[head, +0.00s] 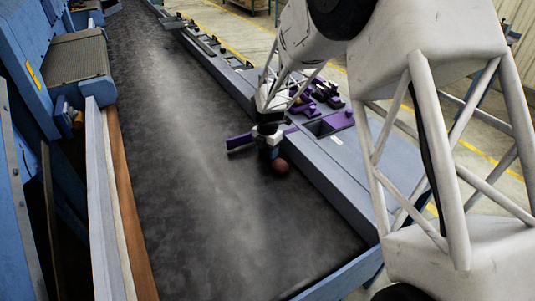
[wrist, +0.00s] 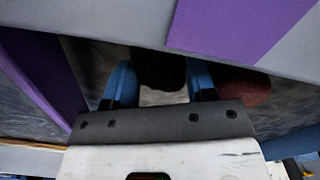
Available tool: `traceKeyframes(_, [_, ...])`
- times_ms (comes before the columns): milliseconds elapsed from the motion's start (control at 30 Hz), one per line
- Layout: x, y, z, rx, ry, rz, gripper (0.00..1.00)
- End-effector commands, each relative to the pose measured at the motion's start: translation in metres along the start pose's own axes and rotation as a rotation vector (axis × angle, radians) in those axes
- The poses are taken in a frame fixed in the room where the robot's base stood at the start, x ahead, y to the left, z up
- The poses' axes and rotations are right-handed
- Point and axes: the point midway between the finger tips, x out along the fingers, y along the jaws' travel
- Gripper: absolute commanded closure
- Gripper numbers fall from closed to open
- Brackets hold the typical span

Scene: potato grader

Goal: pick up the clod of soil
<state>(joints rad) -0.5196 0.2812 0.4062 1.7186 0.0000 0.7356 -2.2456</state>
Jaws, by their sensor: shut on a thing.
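The clod of soil (wrist: 158,68) is a dark brown, nearly black lump in the wrist view. It sits between the two blue fingers of my gripper (head: 272,152), which is shut on it. In the head view my gripper points down, low over the dark belt near its right side. I cannot make out the clod there, and its underside is hidden. I cannot tell whether it touches the belt.
A reddish-brown round lump (head: 280,166) lies on the belt (head: 200,210) close beside my gripper; it also shows at right in the wrist view (wrist: 243,88). A blue side rail (head: 325,170) with purple fixtures (head: 320,95) borders the belt. The belt's middle looks clear.

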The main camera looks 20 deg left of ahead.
Motion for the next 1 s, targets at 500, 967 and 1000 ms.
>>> traceKeyframes(500, [-0.023,0.000,0.000,0.000,-0.001,0.002,0.73])
traceKeyframes(967, [-0.087,0.000,0.000,0.000,-0.001,0.001,0.73])
traceKeyframes(1000, [-0.090,0.000,0.000,0.000,-0.001,0.001,0.73])
